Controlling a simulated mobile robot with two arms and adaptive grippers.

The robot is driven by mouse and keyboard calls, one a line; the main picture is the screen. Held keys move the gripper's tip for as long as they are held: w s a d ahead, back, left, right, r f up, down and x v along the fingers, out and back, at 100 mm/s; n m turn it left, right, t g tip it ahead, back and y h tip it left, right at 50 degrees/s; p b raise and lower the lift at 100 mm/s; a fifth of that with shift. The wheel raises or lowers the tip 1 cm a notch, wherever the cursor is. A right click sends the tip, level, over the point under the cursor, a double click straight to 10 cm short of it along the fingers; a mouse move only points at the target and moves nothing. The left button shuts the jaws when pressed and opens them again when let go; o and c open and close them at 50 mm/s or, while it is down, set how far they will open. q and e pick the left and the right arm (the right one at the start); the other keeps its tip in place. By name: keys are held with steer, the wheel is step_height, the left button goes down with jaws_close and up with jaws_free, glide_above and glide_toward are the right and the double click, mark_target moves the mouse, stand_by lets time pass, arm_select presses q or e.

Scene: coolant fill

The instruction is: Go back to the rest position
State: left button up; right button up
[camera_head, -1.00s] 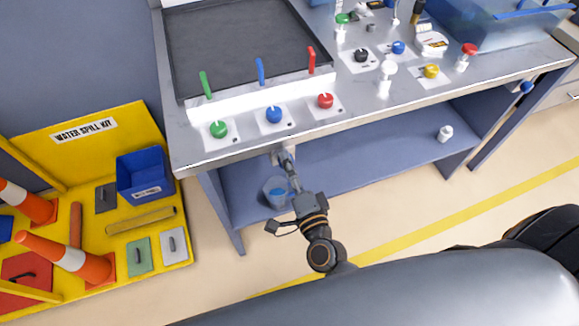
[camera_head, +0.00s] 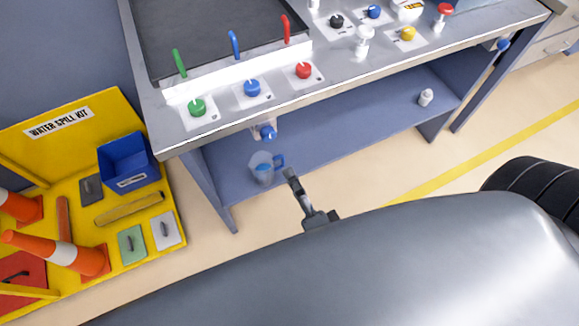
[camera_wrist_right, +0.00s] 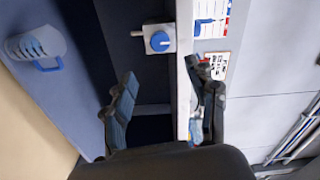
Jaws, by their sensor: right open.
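My right gripper (camera_head: 290,173) shows in the head view below the front edge of the workbench, apart from the bench and holding nothing. In the right wrist view, its two dark fingers (camera_wrist_right: 161,68) are spread apart with empty space between them. A tap with a blue knob (camera_head: 268,132) sits under the bench edge, and the knob also shows beyond the fingers in the right wrist view (camera_wrist_right: 160,42). A clear jug (camera_head: 263,172) with a blue handle and blue liquid stands on the lower shelf, to the left of my gripper. My left gripper is not in view.
The workbench (camera_head: 340,75) carries a dark tray and several coloured knobs. A yellow spill-kit stand (camera_head: 105,225) with cones and a blue bin is at the left. A small white bottle (camera_head: 425,97) stands on the lower shelf. Floor between bench and my body is clear.

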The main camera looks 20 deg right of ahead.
stand_by(0.5)
steer(key=s+f+n+g+y, duration=0.1)
steer(key=s+f+n+g, duration=0.2)
steer(key=f, duration=0.7)
steer(key=s+d+f+n+g, duration=0.1)
steer(key=s+f+n+g, duration=0.3)
steer(key=f, duration=0.7)
steer(key=f+n+g+y, duration=0.15)
steer(key=f+n, duration=0.35)
steer(key=f, duration=0.5)
steer(key=s+d+f+n+g+h, duration=0.1)
steer(key=s+d+f+n+g, duration=0.1)
steer(key=s+d+f+g, duration=0.2)
steer(key=s+d+f+n+g+h, duration=0.2)
steer(key=s+d+f+n+g, duration=0.1)
steer(key=s+f, duration=0.8)
steer(key=shift+s+d+n+g, duration=0.3)
steer(key=shift+s+d+g, duration=0.4)
steer(key=shift+s, duration=0.5)
steer(key=shift+s+d+f, duration=0.15)
steer(key=shift+s, duration=0.1)
steer(key=shift+c, duration=0.4)
